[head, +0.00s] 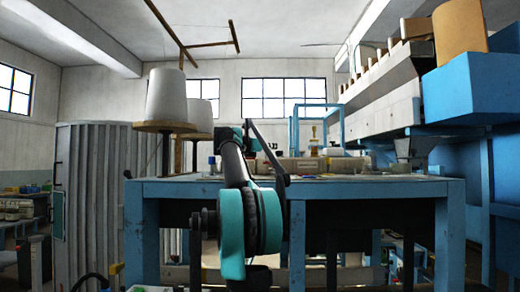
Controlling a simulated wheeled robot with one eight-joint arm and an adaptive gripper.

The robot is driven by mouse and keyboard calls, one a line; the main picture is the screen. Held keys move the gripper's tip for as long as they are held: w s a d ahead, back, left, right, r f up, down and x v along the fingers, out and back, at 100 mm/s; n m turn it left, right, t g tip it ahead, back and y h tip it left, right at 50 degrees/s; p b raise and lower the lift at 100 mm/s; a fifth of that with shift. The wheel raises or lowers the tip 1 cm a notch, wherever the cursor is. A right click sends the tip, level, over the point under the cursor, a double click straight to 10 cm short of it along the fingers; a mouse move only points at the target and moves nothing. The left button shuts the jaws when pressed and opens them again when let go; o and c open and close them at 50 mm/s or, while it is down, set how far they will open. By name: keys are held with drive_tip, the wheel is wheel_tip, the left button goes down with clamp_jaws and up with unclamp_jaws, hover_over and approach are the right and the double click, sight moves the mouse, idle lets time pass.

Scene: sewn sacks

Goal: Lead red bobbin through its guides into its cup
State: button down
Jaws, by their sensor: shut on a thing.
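My arm rises in the middle of the head view, with a large teal and black joint in front of the blue table (385,188). Its upper links reach over the tabletop. I cannot make out my gripper or its jaws; the arm's own links cover that part of the view. I cannot pick out the red bobbin, its guides or its cup among the small things on the table.
A large white thread cone (166,95) stands on a wooden disc (165,127) at the table's left. A small blue-capped item (212,162) stands nearby. Low blocks (338,165) sit at the table's back. Blue machinery (462,92) fills the right side.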

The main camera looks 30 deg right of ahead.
drive_tip(key=shift+f, duration=0.1)
drive_tip(key=shift+f, duration=1.65)
drive_tip(key=shift+s+d, duration=0.6)
drive_tip(key=shift+d, duration=0.4)
drive_tip(key=shift+s+d, duration=0.65)
drive_tip(key=shift+d, duration=0.3)
drive_tip(key=shift+s+d, duration=0.6)
drive_tip(key=shift+d, duration=0.4)
drive_tip(key=shift+r, duration=1.75)
drive_tip(key=shift+s+d+f+n+t+y, duration=0.25)
drive_tip(key=shift+s+d+f+n+t, duration=0.35)
drive_tip(key=shift+d, duration=0.55)
drive_tip(key=shift+s+d+f+n+t+y, duration=0.35)
drive_tip(key=shift+s+d+f+t, duration=0.25)
drive_tip(key=shift+d+f+t, duration=0.45)
drive_tip(key=shift+s+d+f+n+t+y, duration=0.2)
drive_tip(key=shift+s+d+f+n+t, duration=0.35)
drive_tip(key=shift+d, duration=0.7)
